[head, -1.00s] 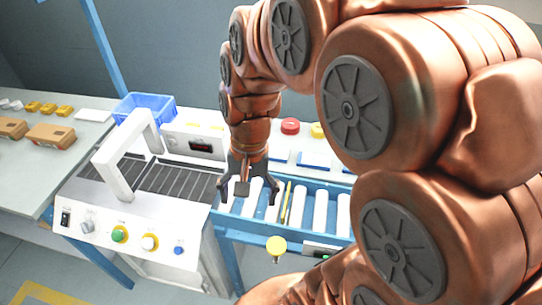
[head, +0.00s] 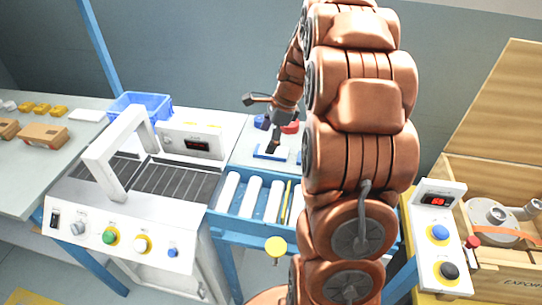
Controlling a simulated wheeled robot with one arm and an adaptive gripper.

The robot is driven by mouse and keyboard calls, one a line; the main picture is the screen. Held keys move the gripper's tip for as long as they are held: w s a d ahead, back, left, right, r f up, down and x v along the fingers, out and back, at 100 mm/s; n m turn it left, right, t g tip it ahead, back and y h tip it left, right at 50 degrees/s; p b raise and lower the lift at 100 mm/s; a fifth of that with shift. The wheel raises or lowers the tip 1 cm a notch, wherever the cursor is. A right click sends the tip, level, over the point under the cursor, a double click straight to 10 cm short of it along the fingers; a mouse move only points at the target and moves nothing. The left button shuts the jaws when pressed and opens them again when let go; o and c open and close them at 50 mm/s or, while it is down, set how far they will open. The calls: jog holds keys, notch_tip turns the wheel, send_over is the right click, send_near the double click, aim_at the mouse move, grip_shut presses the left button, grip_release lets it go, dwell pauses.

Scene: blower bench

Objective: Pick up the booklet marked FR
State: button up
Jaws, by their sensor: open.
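My gripper (head: 262,122) is open and empty over the back bench behind the conveyor. One dark finger points left, and the other reaches down in front of a blue and white booklet-like item (head: 270,153). I cannot tell whether that finger touches it. Another such item is partly visible at its right, beside my arm. The markings are too small to read, so I cannot tell which booklet is FR. My arm hides the bench further right.
A roller conveyor (head: 247,208) runs in front of the bench. A red round item (head: 291,128) is behind the gripper. At left stand a machine with a white arch (head: 97,160) and a blue bin (head: 140,106). A wooden crate (head: 500,170) is at right.

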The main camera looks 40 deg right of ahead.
jog(key=d+f+m, duration=0.1)
jog(key=d, duration=0.1)
jog(key=w+d+f+m, duration=0.1)
jog(key=d, duration=0.2)
jog(key=w+d+f+m+t+b, duration=0.1)
jog(key=d+m, duration=0.1)
jog(key=shift+w+d+f, duration=0.1)
jog(key=shift+d+f, duration=0.1)
jog(key=shift+f, duration=0.1)
jog(key=shift+w+p+x, duration=0.2)
jog(key=shift+p+x, duration=0.9)
jog(key=shift+x, duration=2.75)
jog(key=shift+d, duration=0.15)
jog(key=c, duration=1.3)
jog(key=shift+o, duration=0.2)
